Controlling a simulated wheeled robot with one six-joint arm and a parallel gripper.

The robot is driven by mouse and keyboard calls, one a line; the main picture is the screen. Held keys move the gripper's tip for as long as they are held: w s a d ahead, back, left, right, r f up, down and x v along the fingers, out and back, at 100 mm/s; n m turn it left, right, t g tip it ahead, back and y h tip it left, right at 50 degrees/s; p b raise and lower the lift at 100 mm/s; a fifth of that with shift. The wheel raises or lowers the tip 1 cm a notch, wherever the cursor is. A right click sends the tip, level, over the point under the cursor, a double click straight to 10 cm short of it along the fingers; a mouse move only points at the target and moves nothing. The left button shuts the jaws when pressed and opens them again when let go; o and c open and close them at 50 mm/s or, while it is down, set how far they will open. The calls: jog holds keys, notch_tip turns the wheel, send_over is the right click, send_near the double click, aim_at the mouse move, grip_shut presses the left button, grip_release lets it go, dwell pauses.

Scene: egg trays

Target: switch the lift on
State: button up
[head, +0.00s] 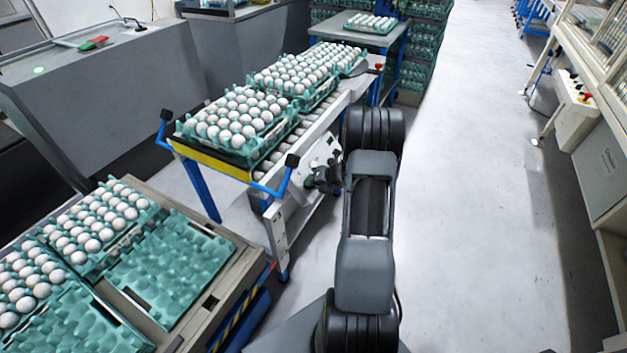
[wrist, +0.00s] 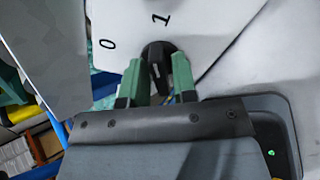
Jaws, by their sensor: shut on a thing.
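A black rotary knob (wrist: 157,62) sits on a white panel (wrist: 200,28) in the wrist view, with a printed 0 to its upper left and a 1 above it. Its ridge runs roughly up and down in the picture, with its upper end towards the 1; I cannot make out a pointer mark. My gripper (wrist: 160,82) has its two green fingers closed on either side of the knob. In the head view my gripper (head: 322,178) is at the panel (head: 322,150) on the side of the lift table (head: 210,160), partly hidden by my wrist.
The grey floor (head: 480,180) to the right is clear.

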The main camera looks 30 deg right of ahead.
jog(key=shift+a+f+m+p, duration=0.1)
jog(key=shift+a+m+p, duration=0.05)
jog(key=shift+m+p, duration=1.5)
jog(key=shift+a+f+m+p, duration=0.15)
jog(key=shift+m+p, duration=1.1)
jog(key=shift+p, duration=0.65)
jog(key=shift+c, duration=0.3)
jog(key=o, duration=0.6)
jog(key=shift+s, duration=0.1)
jog(key=p+v, duration=0.6)
jog(key=v, duration=0.3)
jog(key=shift+w+d+r, duration=0.1)
jog(key=shift+w+d, duration=0.05)
jog(key=shift+w, duration=0.1)
